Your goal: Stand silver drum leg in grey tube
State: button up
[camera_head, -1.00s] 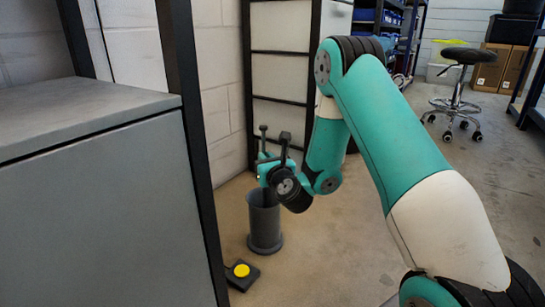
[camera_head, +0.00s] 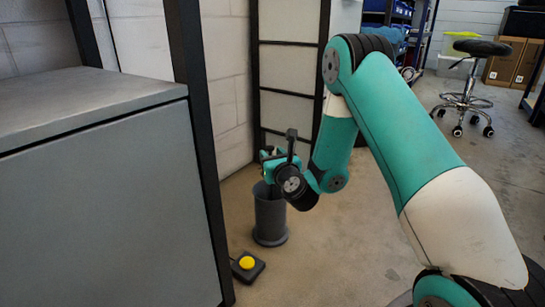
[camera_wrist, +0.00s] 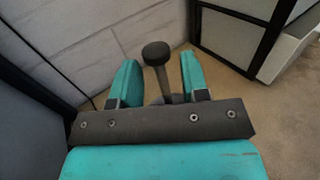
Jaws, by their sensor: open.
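The grey tube (camera_head: 270,218) stands upright on the floor near the grey cabinet. My gripper (camera_head: 268,160) is at the tube's mouth, partly hidden by my wrist. In the wrist view, my gripper (camera_wrist: 158,68) has its two teal fingers apart. The silver drum leg (camera_wrist: 161,76), with a round black end, rises between the fingers, slightly tilted, with gaps on both sides. Its lower part is hidden behind my gripper's dark bar, so how deep it sits in the tube cannot be seen. In the head view I cannot make the leg out clearly.
A black pedal with a yellow button (camera_head: 247,263) lies on the floor in front of the tube. The grey cabinet (camera_head: 110,200) and its dark post stand to the left. A white-panelled black rack (camera_head: 290,110) is behind. Floor to the right is open, with a stool (camera_head: 468,85) further back.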

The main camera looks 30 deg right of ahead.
notch_tip(320, 180, up, 20)
jog(key=p, duration=1.9)
